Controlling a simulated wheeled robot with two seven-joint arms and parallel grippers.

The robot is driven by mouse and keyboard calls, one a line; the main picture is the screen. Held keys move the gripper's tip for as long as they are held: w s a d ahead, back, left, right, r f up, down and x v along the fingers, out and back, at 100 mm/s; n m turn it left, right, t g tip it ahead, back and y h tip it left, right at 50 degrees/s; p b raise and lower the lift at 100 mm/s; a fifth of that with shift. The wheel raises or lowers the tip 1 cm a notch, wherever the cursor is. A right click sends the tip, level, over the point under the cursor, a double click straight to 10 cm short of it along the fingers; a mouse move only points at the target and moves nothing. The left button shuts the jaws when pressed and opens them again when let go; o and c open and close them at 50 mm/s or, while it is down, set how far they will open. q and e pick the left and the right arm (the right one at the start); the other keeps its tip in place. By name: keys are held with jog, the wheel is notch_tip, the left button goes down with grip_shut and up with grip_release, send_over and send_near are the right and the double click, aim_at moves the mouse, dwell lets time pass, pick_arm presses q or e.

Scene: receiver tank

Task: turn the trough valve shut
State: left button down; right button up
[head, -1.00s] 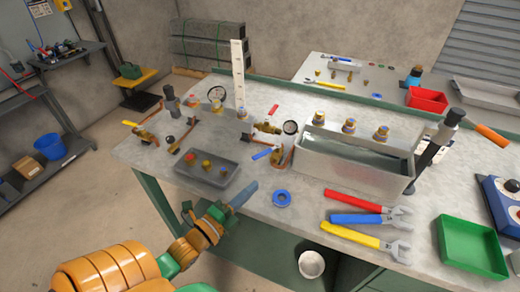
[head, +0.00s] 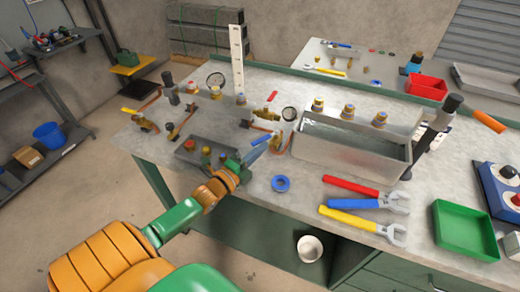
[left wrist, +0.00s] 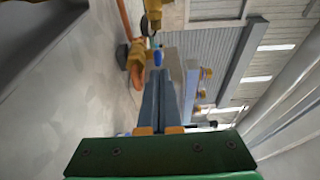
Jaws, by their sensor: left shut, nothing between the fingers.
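The trough valve is a brass valve (head: 286,138) with a blue lever, at the left end of the grey metal trough (head: 345,161). My left gripper (head: 254,155) is shut and empty, its blue-grey fingers pointing at the blue lever from the front left. In the left wrist view the shut fingers (left wrist: 165,90) reach toward the small blue lever end (left wrist: 158,58), with brass parts (left wrist: 136,62) beyond. The fingers partly cover the lever in the head view, and I cannot tell whether they touch it. My right gripper is out of view.
A dark tray (head: 192,150) with small knobs lies under and left of my left gripper. A blue ring (head: 281,184), wrenches (head: 362,188) and a green tray (head: 463,231) lie toward the front.

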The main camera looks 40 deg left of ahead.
pick_arm(q)
jog(key=shift+a, duration=0.1)
jog(key=shift+a, duration=0.25)
jog(key=shift+a, duration=0.2)
jog(key=shift+w+a+b, duration=0.2)
jog(key=shift+a+b, duration=0.2)
jog(key=shift+a, duration=0.3)
jog(key=shift+w+a+b, duration=0.15)
jog(key=shift+a+b, duration=0.25)
jog(key=shift+a, duration=0.25)
jog(key=shift+w+a+b, duration=0.25)
jog(key=shift+a+b, duration=0.05)
jog(key=shift+a, duration=0.15)
jog(key=shift+w+a+b, duration=0.2)
jog(key=shift+a+b, duration=0.1)
jog(key=shift+a, duration=0.15)
jog(key=shift+w+a, duration=0.1)
jog(key=shift+a, duration=0.05)
jog(key=shift+f, duration=0.1)
